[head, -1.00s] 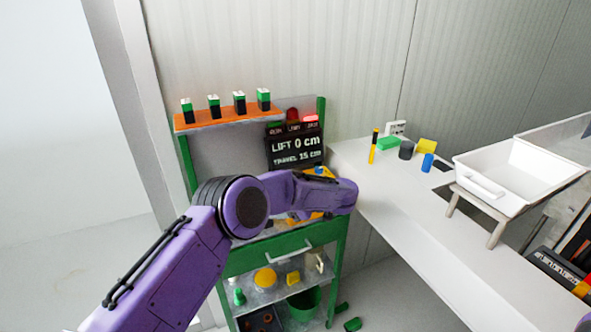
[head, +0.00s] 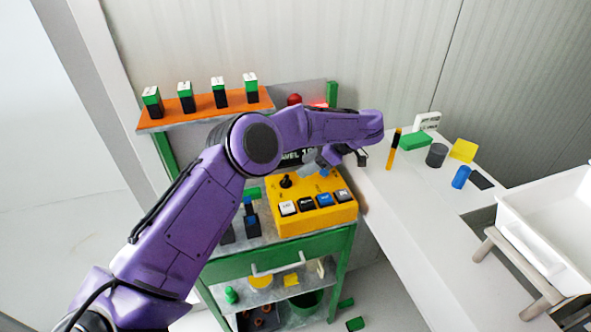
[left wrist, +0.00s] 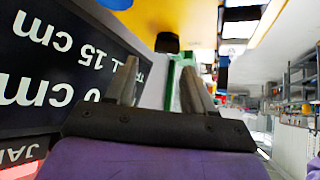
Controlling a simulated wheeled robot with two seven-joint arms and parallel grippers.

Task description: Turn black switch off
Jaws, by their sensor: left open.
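A yellow control box (head: 300,222) stands on the green cart. On its top are a black lever (head: 285,181) and a row of several buttons, one of them black (head: 306,203). Which of these is the black switch I cannot tell for sure. My left gripper (head: 338,157) is open and empty above the back right of the box, in front of the display. In the left wrist view its two fingers (left wrist: 160,88) are spread, with the yellow box (left wrist: 190,22) and a black knob (left wrist: 167,42) beyond them. My right gripper is out of view.
The dark display (left wrist: 60,70) is close beside the left fingers and partly hidden by my arm in the head view. An orange shelf (head: 205,113) holds several green-black blocks. A white table (head: 415,215) with small objects and a white bin (head: 545,225) is at the right.

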